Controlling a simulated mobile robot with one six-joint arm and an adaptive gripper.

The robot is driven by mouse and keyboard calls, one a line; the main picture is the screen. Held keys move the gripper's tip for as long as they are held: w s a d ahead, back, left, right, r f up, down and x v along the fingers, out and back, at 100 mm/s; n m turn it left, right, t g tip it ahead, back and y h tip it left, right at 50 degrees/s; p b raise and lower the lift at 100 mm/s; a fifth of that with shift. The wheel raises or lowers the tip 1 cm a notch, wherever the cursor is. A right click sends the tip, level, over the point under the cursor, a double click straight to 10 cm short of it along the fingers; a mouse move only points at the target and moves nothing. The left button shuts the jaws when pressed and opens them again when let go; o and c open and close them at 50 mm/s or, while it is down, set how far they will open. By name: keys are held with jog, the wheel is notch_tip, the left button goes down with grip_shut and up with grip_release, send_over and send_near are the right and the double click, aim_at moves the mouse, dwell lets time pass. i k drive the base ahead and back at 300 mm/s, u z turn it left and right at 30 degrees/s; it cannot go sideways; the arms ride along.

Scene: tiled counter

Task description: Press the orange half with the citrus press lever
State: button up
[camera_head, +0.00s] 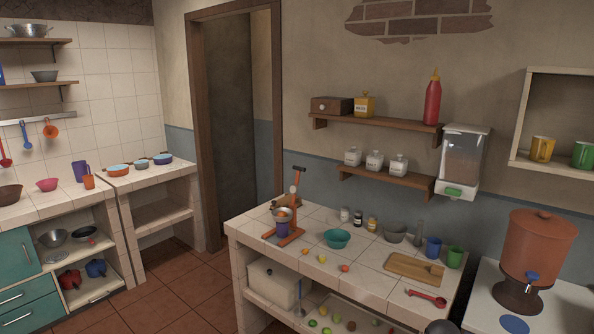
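The orange citrus press (291,236) stands on the left part of the tiled counter (370,256). Its lever (297,183) is raised upright and has a dark grip at the top. A metal bowl (283,219) sits on the press, with a small orange shape in it that may be the orange half (283,212). A purple cup (281,229) stands under the bowl.
Near the press are a teal bowl (337,239) and small fruits (322,259). Shelves (385,178) hang above the counter.

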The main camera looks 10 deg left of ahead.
aim_at(295, 188)
jog(key=i, duration=1.55)
jog(key=z, duration=0.05)
